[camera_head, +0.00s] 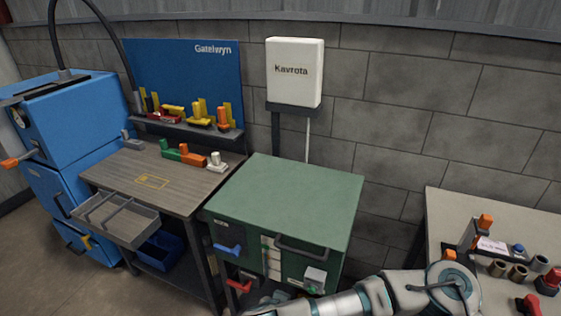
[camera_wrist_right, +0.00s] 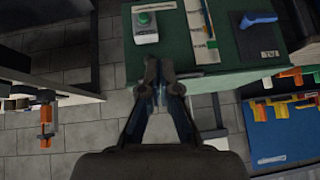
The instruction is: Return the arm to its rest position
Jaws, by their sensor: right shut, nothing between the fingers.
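My right arm (camera_head: 350,303) reaches in along the bottom of the head view, in front of the green cabinet (camera_head: 300,190). In the right wrist view my right gripper (camera_wrist_right: 160,68) is shut with nothing between its fingers. Its fingertips appear over the edge of the green cabinet (camera_wrist_right: 225,75), below a grey box with a green button (camera_wrist_right: 144,22); contact cannot be told. My left gripper is in neither view.
A workbench (camera_head: 185,180) with an open drawer (camera_head: 115,218) stands left of the cabinet. A blue machine (camera_head: 70,115) is at far left. A light table (camera_head: 455,205) with several small parts is at right. Grey floor (camera_wrist_right: 75,145) shows below the gripper.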

